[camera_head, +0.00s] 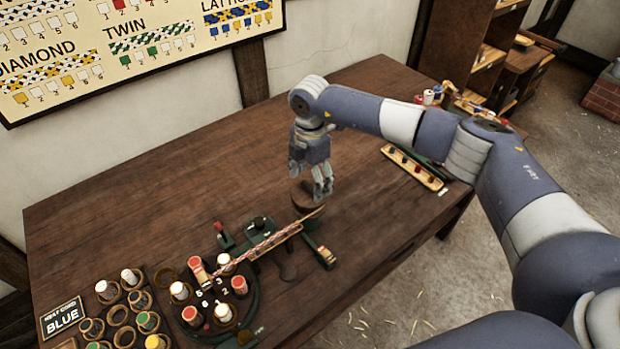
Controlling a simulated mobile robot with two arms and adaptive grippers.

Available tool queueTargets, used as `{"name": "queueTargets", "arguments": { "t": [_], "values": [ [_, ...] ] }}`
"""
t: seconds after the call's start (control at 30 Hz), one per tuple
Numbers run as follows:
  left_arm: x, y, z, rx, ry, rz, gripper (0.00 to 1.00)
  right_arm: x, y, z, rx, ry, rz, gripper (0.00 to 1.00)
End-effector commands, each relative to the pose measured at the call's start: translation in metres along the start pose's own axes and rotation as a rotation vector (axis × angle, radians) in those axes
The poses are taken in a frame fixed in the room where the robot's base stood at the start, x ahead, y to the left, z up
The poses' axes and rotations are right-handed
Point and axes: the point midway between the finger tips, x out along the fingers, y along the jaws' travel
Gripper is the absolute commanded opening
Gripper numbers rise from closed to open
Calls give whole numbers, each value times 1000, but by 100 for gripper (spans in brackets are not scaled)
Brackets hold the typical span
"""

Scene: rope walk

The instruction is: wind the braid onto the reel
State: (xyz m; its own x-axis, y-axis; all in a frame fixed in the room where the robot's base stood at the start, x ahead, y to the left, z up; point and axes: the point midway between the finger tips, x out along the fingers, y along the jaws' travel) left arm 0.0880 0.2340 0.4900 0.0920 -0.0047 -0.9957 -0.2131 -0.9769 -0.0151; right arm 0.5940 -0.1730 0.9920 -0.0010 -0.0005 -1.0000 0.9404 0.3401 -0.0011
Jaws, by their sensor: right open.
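The braid (238,261), a thin red-and-white cord, runs from the round braiding stand (254,303) up and right across a small wood-and-green frame (273,241). What looks like the reel (302,203), a brown wooden round piece, stands at the upper end of this line, partly hidden by my gripper. My right gripper (323,190) points down just above and beside it, with its fingers apart and nothing seen between them. I cannot tell whether it touches the reel, or whether the braid is fastened there. My left gripper is not in view.
Several bobbins (190,315) with red or white tops stand on the braiding stand. A bobbin rack (118,316) and a BLUE sign (62,317) are at lower left. A long wooden tray (413,167) lies at right. The upper-left table (150,180) is clear.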

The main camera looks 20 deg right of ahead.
Motion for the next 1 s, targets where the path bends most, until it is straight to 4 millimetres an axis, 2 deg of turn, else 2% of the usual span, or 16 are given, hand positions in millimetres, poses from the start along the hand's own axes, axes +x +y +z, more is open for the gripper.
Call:
{"name": "queueTargets", "arguments": {
  "t": [0.2,0.47,0.67,1.0],
  "values": [
    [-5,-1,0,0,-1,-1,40,16,0,0,-1,0,1,72],
    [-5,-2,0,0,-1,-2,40,18,0,0,-1,0,2,72],
    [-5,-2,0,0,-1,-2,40,17,0,-1,-1,0,1,29],
    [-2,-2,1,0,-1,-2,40,18,0,-1,-23,1,2,28]
  ]
}}
